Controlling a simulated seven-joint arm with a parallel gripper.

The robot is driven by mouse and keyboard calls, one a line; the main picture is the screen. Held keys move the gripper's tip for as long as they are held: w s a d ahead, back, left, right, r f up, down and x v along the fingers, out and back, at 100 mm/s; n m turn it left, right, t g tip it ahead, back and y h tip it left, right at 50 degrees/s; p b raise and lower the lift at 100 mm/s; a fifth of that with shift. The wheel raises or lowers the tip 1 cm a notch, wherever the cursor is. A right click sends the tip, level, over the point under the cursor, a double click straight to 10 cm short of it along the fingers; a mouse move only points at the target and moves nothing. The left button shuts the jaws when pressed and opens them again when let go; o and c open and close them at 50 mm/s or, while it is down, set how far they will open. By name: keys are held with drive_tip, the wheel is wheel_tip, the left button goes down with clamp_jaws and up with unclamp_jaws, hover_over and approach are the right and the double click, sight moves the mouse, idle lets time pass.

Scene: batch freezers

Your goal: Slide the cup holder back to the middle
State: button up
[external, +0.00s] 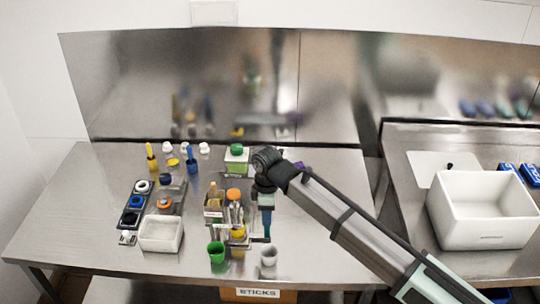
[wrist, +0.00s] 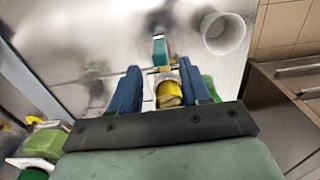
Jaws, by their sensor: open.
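A metal holder (external: 213,212) with bottles, one orange-capped, and a yellow item stands near the front middle of the steel table; I take it to be the cup holder, though its outline is partly hidden. My gripper (external: 266,236) points down just right of it, with blue fingers. In the wrist view my gripper (wrist: 162,78) is open, its fingers apart on either side of a yellow item (wrist: 169,93) seen below. I cannot tell whether a finger touches the holder. A teal piece (wrist: 160,50) shows beyond the fingertips.
A green cup (external: 217,252) and a pale cup (external: 268,257) stand near the front edge. A white bin (external: 161,233) and a black tray of round pots (external: 127,218) are left. A green-capped container (external: 236,168) stands behind. The table's right side is mostly clear beneath my arm.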

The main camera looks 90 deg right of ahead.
sight(267, 228)
wheel_tip(267, 228, down, 8)
drive_tip(key=shift+r, duration=0.2)
idle(0.3)
clamp_jaws()
idle(0.3)
